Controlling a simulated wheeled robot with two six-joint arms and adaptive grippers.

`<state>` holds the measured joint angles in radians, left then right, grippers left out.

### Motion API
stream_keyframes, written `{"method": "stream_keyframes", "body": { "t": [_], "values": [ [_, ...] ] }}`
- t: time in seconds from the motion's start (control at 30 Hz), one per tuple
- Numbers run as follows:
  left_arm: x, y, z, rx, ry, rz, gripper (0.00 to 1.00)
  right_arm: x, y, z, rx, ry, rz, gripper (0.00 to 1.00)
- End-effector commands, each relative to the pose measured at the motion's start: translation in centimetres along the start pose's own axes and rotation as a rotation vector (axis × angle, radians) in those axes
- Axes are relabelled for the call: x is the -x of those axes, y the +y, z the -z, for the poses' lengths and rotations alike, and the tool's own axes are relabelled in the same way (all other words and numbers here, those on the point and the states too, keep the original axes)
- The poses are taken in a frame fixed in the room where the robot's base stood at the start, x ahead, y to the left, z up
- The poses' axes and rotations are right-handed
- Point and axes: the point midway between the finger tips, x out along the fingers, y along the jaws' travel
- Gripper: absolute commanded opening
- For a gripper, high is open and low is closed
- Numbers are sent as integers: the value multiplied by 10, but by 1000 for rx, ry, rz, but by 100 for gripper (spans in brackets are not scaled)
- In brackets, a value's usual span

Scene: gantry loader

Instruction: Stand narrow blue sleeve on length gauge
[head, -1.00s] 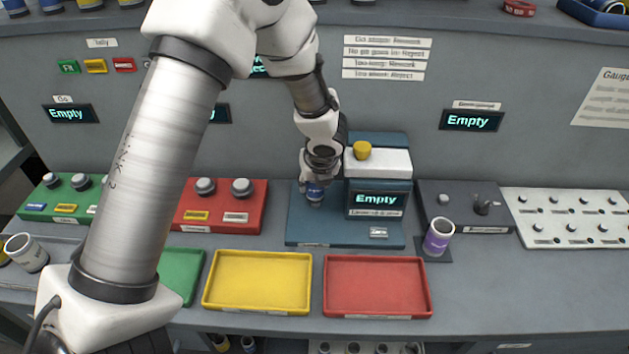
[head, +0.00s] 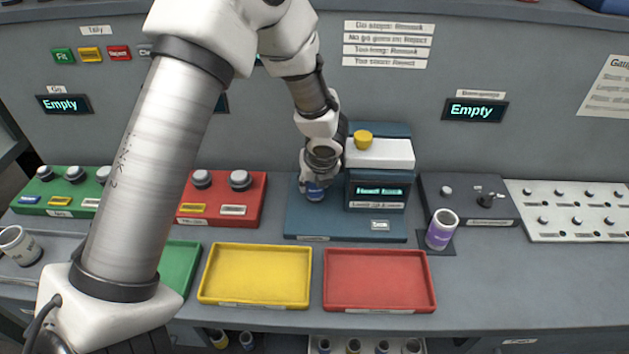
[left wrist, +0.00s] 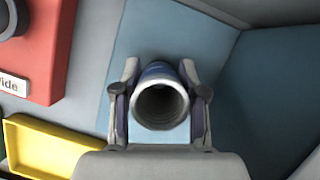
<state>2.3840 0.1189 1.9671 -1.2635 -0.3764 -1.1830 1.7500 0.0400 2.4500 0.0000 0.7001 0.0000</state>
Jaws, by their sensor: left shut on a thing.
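The narrow blue sleeve (head: 315,193) is upright in my left gripper (head: 316,184), low over the left part of the blue length gauge (head: 312,228). In the left wrist view the sleeve (left wrist: 160,98) sits between the two fingers of the left gripper (left wrist: 160,105), its open end facing the camera. The fingers are shut on it from both sides. I cannot tell whether its lower end touches the gauge base. The gauge's display (head: 379,191) is lit, but its text is too blurred to read. My right gripper is not in view.
A yellow tray (head: 256,304) and a red tray (head: 379,308) lie in front of the gauge. A red block with knobs (head: 222,216) stands to its left. A purple sleeve (head: 441,232) stands to its right, before a dark fixture (head: 468,210).

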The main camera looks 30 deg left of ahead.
Motion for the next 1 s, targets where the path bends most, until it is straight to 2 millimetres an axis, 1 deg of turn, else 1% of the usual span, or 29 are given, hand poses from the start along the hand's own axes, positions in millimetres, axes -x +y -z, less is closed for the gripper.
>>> {"method": "stream_keyframes", "body": {
  "t": [0.07, 0.1, 0.13, 0.17, 0.43, 0.57, 0.67, 0.8, 0.9, 1.0],
  "values": [
    [-1, 0, 0, 0, -1, 0, 0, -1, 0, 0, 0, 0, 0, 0],
    [0, 0, 0, 0, -1, 0, 56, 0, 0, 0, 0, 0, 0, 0],
    [0, 0, 0, 0, -1, 0, 67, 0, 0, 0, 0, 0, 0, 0],
    [0, 0, 0, 0, 0, 0, 71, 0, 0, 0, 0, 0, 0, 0],
    [-1, 0, 0, 0, 0, 0, 71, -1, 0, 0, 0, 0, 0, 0],
    [9, 0, -4, 2, -3, 2, 71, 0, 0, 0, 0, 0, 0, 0],
    [26, -1, -11, 3, -3, 4, 71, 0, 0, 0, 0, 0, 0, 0],
    [58, -1, -25, 4, -5, 4, 71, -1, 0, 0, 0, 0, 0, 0],
    [76, -1, -33, 2, -4, 3, 71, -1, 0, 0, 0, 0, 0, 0],
    [88, 0, -37, 1, -2, 1, 71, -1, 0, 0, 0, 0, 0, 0]
  ]
}}
